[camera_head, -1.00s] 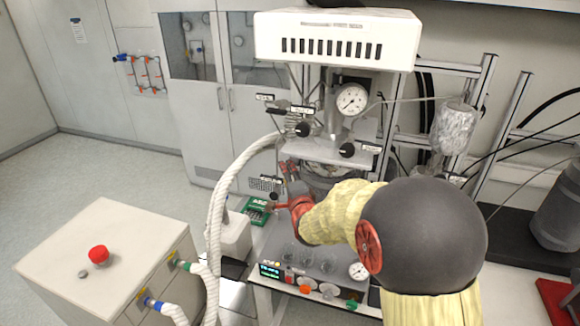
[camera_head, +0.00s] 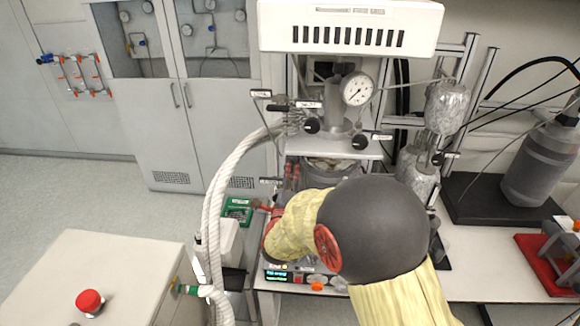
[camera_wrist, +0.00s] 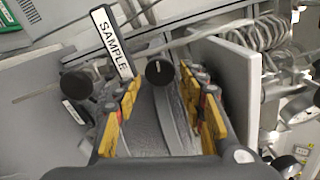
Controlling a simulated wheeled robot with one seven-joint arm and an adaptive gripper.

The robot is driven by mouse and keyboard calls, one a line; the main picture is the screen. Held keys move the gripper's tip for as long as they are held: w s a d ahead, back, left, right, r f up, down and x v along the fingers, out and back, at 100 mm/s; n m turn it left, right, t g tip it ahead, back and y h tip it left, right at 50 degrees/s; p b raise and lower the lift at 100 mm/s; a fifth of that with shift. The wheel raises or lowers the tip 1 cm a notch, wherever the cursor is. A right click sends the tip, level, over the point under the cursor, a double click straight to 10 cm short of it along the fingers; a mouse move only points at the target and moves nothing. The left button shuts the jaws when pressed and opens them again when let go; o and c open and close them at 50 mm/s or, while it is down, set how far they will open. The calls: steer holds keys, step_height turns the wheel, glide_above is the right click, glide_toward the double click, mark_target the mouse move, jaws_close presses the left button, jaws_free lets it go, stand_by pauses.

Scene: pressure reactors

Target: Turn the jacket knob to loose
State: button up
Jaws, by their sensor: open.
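My gripper (camera_wrist: 160,85) is open in the wrist view, its yellow-padded fingers on either side of a round black knob (camera_wrist: 160,72). The knob shows between the fingertips; whether they touch it I cannot tell. Another black knob (camera_wrist: 76,83) lies left of the fingers, near a white label (camera_wrist: 111,42) reading SAMPLE. No label reading jacket can be made out, so I cannot tell which knob is the jacket one. In the head view my gripper (camera_head: 262,207) is small and partly hidden by my arm, low beside the reactor vessel (camera_head: 325,172).
Two more black knobs (camera_head: 311,125) (camera_head: 359,141) sit higher on the reactor, below a pressure gauge (camera_head: 357,90). A thick white hose (camera_head: 215,210) runs down at the left. A cabinet with a red button (camera_head: 89,301) stands front left. Metal tube coils (camera_wrist: 262,45) lie right of my fingers.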

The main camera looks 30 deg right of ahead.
steer(key=shift+p+x, duration=0.3)
steer(key=shift+x, duration=1.95)
steer(key=c, duration=0.3)
